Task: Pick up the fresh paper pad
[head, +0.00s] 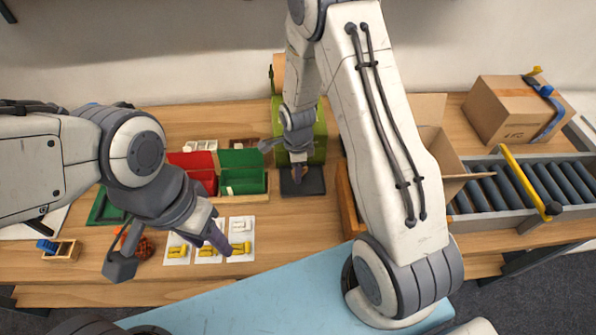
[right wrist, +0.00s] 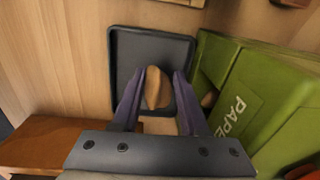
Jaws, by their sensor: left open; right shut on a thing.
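A tan, rounded paper pad (right wrist: 155,90) stands between the purple fingers of my right gripper (right wrist: 154,92), which is shut on it. The pad is over a dark shallow tray (right wrist: 127,54); I cannot tell whether it touches the tray. In the head view my right gripper (head: 298,172) points down at the dark tray (head: 313,187), in front of the green box. The green box, lettered "PAPE", (right wrist: 262,106) stands right of the tray in the wrist view. My left gripper (head: 215,238) is open and empty above the white cards.
White cards (head: 240,224) bearing yellow pieces lie at the front. A red bin (head: 193,162) and a green bin (head: 243,159) stand behind them. A small wooden box (head: 62,253) is at left. A roller conveyor (head: 510,190) and a cardboard box (head: 508,108) are at right.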

